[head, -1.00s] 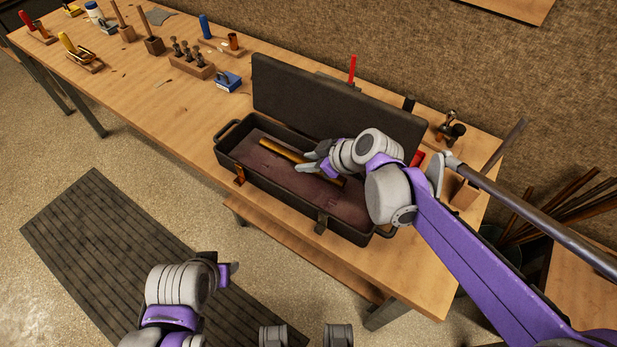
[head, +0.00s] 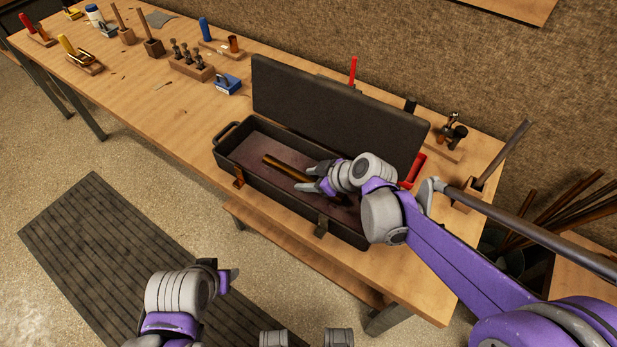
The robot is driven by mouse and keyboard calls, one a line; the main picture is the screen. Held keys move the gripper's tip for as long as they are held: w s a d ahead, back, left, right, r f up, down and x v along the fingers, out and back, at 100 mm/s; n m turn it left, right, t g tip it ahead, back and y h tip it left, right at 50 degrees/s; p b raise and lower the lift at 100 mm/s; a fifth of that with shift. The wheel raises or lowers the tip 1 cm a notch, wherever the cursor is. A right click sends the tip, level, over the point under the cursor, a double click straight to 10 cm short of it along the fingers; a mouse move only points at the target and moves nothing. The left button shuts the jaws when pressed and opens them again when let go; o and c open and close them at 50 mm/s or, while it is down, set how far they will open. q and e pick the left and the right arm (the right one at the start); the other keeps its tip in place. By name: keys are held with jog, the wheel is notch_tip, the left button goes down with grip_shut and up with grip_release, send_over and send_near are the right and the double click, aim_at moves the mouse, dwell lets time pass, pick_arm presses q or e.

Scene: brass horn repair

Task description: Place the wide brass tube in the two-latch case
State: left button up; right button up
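The two-latch case (head: 232,177) is a long dark box on the workbench, its lid raised at the back and two latches on its front wall. The wide brass tube (head: 284,166) lies lengthwise inside, over the reddish lining. Its right part is hidden by my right gripper. My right gripper (head: 315,178) reaches into the case from the right. Its fingers are parted on either side of the tube, with no clear grip on it. My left gripper (head: 231,279) is in front of the bench, away from the case; its finger gap is unclear.
The open lid (head: 330,105) stands behind the case. A rack of dark tools (head: 190,65), a blue block (head: 228,84) and wooden-handled tools (head: 150,42) stand to the left on the bench. A small stand with hammers (head: 452,135) is at the right.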

jog(key=shift+o, duration=0.5)
jog(key=shift+r, duration=0.3)
jog(key=p+v, duration=0.2)
jog(key=v, duration=1)
jog(key=shift+f, duration=0.1)
